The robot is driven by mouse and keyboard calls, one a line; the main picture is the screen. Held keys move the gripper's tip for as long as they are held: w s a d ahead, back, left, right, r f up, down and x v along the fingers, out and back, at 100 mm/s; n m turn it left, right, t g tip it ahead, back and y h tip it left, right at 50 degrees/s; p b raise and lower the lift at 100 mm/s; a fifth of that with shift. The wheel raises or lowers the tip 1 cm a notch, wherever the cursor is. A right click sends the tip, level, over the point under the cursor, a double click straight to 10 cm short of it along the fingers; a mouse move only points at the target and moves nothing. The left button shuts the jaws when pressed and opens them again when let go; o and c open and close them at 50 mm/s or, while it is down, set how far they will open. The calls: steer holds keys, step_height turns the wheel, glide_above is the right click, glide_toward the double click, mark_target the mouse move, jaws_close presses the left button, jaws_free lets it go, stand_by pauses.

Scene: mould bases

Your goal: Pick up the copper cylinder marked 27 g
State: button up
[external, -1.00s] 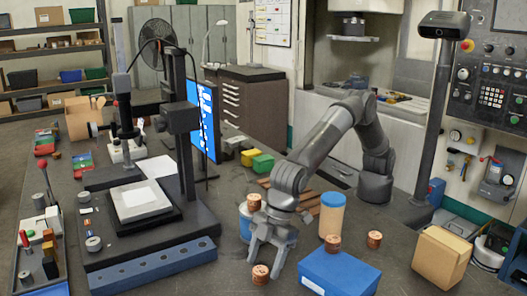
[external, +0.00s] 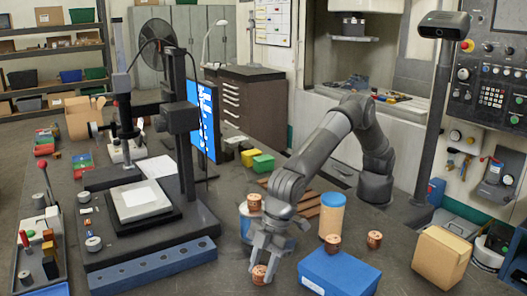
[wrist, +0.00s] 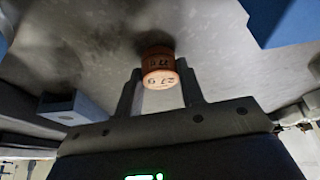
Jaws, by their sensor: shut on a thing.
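The copper cylinder marked 27 g (wrist: 159,75) is between the two fingers of my gripper (wrist: 160,88) in the wrist view, and its marking faces the camera. My gripper (external: 261,270) is shut on this copper cylinder (external: 260,273) at the front of the bench in the external view. The cylinder appears at or very near the bench surface; I cannot tell whether it touches it. Other copper cylinders stand nearby: one on a blue and white can (external: 254,203), one at the blue box (external: 333,243), and one farther right (external: 374,239).
A blue box (external: 338,275) is close to the right of my gripper. A press-like stand with a blue rail (external: 155,266) is to the left.

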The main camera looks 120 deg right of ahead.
steer(key=shift+c, duration=0.7)
steer(key=shift+r, duration=0.2)
